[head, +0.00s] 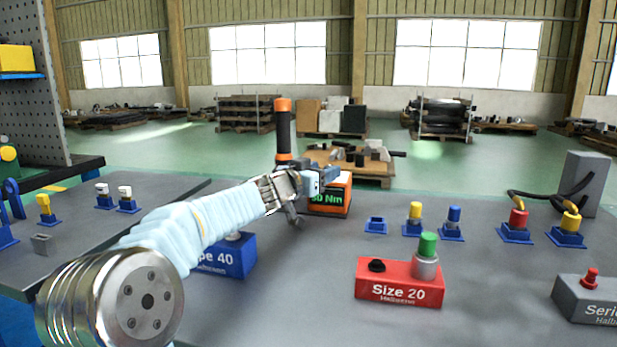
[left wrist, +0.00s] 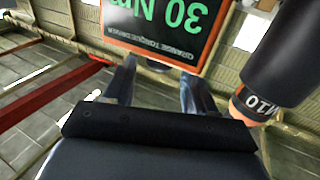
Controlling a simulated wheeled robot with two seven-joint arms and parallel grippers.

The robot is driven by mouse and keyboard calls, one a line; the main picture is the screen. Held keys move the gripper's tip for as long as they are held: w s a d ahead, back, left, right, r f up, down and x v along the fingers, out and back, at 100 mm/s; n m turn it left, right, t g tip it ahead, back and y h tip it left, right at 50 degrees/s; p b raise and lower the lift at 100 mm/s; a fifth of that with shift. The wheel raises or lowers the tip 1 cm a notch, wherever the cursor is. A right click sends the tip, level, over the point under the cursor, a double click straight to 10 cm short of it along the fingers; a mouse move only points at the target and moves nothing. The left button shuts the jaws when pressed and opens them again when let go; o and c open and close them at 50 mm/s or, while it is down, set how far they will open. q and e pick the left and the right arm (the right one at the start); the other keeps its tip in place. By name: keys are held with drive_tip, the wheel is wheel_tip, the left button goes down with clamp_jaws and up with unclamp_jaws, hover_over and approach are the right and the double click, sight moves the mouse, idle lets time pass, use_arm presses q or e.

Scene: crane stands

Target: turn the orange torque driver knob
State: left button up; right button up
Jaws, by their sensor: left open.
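The orange torque driver has an orange box (head: 342,194) with a dark front reading "30 Nm". An upright black cylinder (head: 283,131) with an orange cap (head: 283,105) stands beside its left end. In the left wrist view the panel (left wrist: 155,25) shows upside down, and the black cylinder (left wrist: 290,55) with an orange band (left wrist: 243,105) is at the right. My left gripper (head: 302,190) is close in front of the box and covers its left part. Its fingers (left wrist: 157,85) are apart, with nothing clearly held. I cannot tell whether they touch the driver. My right gripper is not in view.
A blue block (head: 228,262) is partly behind my left forearm. A red "Size 20" block (head: 398,286) with a green-topped peg (head: 427,245) stands at front right. Several blue-based plugs are at right, near a grey box (head: 588,183). The table middle (head: 310,275) is clear.

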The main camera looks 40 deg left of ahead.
use_arm(q)
drive_tip(key=s+d+p, duration=0.1)
drive_tip(key=s, duration=0.9)
drive_tip(key=shift+s, duration=0.15)
drive_tip(key=shift+d, duration=0.1)
